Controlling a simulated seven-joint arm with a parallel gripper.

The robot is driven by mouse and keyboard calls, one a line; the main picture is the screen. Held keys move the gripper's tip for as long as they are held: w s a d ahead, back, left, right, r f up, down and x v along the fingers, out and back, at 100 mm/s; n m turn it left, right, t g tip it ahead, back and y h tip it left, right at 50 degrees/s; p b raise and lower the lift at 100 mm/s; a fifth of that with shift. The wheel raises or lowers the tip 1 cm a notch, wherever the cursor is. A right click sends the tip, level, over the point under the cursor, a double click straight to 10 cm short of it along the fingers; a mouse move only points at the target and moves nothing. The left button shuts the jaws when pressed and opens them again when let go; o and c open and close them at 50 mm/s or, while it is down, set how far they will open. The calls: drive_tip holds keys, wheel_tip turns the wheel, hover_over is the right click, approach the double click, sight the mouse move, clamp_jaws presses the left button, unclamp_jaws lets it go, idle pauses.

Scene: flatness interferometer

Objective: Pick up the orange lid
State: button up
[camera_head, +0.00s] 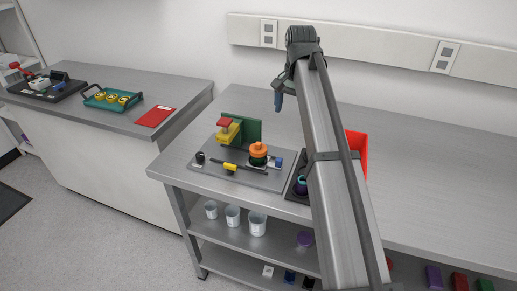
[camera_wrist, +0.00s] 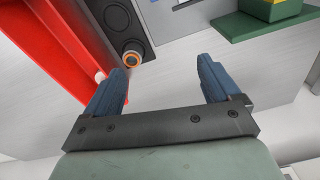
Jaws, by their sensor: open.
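The orange lid (camera_head: 258,149) sits in the head view on top of a dark green round part, on the grey plate at the middle of the bench. My gripper (camera_head: 278,102) is above and behind it, near the wall, well apart from it. In the wrist view my gripper (camera_wrist: 160,82) has its two blue fingers spread, with nothing between them. A small orange-rimmed round piece (camera_wrist: 133,58) shows near the left finger; I cannot tell whether it is the lid.
A yellow block with a red top (camera_head: 228,132) stands before a green upright (camera_head: 248,130), left of the lid. A yellow-handled tool (camera_head: 231,167) lies in front. A red bin (camera_head: 357,148) stands right, partly behind my arm. The bench's far right is clear.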

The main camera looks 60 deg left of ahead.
wheel_tip(320, 180, up, 2)
drive_tip(key=n, duration=0.2)
hover_over(258, 143)
drive_tip(key=shift+h, duration=0.4)
drive_tip(key=f, duration=0.8)
drive_tip(key=shift+s+f, duration=0.15)
drive_tip(key=shift+s, duration=0.1)
drive_tip(key=shift+w+f, duration=0.15)
drive_tip(key=shift+f, duration=1.2)
drive_tip(key=shift+w+f, duration=0.1)
drive_tip(key=shift+f, duration=1.25)
drive_tip(key=c, duration=1.1)
